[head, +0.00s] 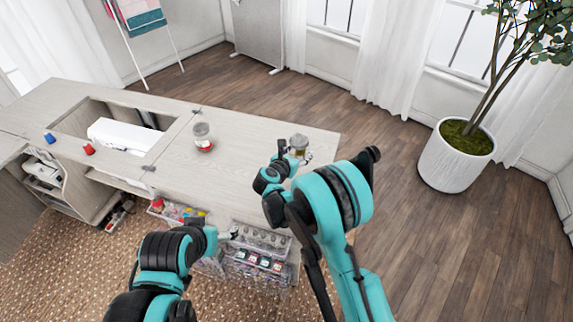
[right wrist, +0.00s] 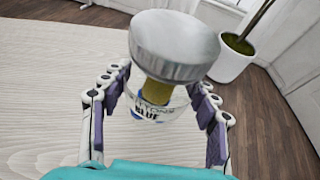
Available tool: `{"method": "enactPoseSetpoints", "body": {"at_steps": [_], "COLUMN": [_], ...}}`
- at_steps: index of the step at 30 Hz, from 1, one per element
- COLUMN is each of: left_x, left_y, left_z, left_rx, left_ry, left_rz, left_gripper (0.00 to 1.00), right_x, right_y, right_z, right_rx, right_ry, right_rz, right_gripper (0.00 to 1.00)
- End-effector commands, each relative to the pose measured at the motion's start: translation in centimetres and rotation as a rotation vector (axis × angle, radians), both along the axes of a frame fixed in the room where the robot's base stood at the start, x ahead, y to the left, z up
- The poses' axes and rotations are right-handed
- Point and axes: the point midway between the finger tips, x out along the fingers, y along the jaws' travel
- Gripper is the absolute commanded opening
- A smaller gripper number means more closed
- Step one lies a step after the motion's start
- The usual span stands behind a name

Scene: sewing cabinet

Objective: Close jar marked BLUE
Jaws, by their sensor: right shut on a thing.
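In the head view that gripper (head: 293,152) is partly hidden by my arm. My left gripper (head: 232,235) is low by the cabinet front, too small to judge.
Another glass jar (head: 202,139) with red contents stands mid-table. A white sewing machine (head: 124,134) lies in the table's recess. Red (head: 89,149) and blue (head: 50,138) spools are at the left. Clear storage boxes (head: 258,263) are below the front edge. Tabletop between the jars is clear.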

Motion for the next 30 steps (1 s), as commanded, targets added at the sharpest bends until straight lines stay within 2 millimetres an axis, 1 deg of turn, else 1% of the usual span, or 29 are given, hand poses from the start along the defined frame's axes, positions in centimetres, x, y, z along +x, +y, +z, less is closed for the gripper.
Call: {"method": "enactPoseSetpoints", "body": {"at_steps": [1, 3, 6, 9, 20, 23, 27, 30], "left_x": [0.0, 0.0, 0.0, 0.0, 0.0, 0.0, 0.0, 0.0], "left_y": [0.0, 0.0, 0.0, 0.0, 0.0, 0.0, 0.0, 0.0], "left_z": [-0.7, -1.1, -1.5, -1.7, -1.7, -2.1, -3.3, -3.7], "left_rx": [0.000, 0.000, 0.000, 0.000, 0.000, 0.000, 0.000, 0.000], "left_ry": [0.000, 0.000, 0.000, 0.000, 0.000, 0.000, 0.000, 0.000], "left_rz": [0.000, 0.000, 0.000, 0.000, 0.000, 0.000, 0.000, 0.000], "left_gripper": [0.79, 0.79, 0.79, 0.79, 0.79, 0.79, 0.79, 0.79], "right_x": [0.6, 1.3, 2.1, 2.4, 2.5, 2.5, 2.5, 2.5], "right_y": [1.2, 2.3, 3.5, 4.1, 4.2, 4.2, 4.2, 4.2], "right_z": [-1.1, -1.8, -2.6, -2.9, -3.0, -3.9, -6.1, -7.1], "right_rx": [-0.001, -0.001, -0.001, 0.000, 0.000, 0.000, 0.000, 0.000], "right_ry": [-0.001, -0.001, -0.001, -0.001, -0.001, -0.001, -0.001, -0.001], "right_rz": [0.004, 0.002, 0.001, 0.001, 0.000, 0.000, 0.000, 0.000], "right_gripper": [0.00, 0.00, 0.00, 0.00, 0.00, 0.00, 0.00, 0.00]}}
